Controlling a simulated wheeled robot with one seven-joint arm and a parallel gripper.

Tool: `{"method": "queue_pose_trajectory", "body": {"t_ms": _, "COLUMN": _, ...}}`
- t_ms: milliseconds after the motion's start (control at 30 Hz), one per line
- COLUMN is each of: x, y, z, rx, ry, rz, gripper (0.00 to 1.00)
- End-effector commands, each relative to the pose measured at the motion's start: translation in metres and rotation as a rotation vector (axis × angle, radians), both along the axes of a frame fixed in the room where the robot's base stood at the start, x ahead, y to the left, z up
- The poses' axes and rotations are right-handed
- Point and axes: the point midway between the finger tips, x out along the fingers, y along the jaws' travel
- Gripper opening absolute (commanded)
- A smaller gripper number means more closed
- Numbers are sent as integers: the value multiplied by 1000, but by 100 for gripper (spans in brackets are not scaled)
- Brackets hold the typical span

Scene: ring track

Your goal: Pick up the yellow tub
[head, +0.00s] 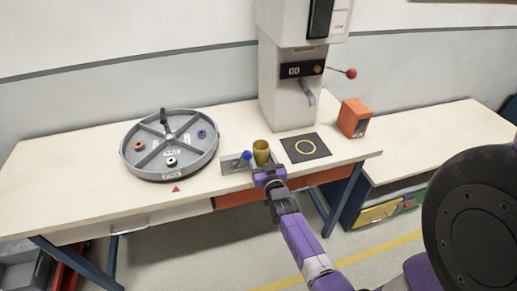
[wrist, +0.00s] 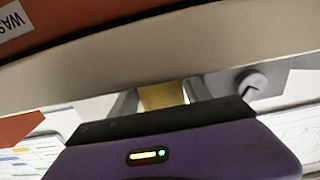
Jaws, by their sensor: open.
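The yellow tub (head: 261,148) stands upright near the front edge of the bench, right of a small blue knob. My gripper (head: 265,166) is at the tub's near side, level with the bench edge, and hides the tub's lower part in the head view. In the wrist view the tub (wrist: 162,95) shows as a yellow patch between the two fingers of my gripper (wrist: 160,100). The fingers are apart, one on each side of the tub. I cannot tell whether either finger touches it.
A grey plate (head: 231,165) with the blue knob (head: 247,155) lies left of the tub. A dark mat with a yellow ring (head: 318,155) lies right of it, before a white machine (head: 281,93). A round divided tray (head: 156,176) stands left; an orange box (head: 354,118) stands right.

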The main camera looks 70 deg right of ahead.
Motion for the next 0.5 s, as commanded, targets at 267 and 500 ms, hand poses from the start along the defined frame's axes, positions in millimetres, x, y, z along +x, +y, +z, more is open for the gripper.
{"method": "queue_pose_trajectory", "body": {"t_ms": 267, "x": 0, "y": 1, "z": 0, "rx": 0, "ry": 0, "rz": 0, "gripper": 46}}
{"method": "queue_pose_trajectory", "body": {"t_ms": 500, "x": 0, "y": 0, "z": 0, "rx": -1, "ry": -1, "rz": 0, "gripper": 12}}
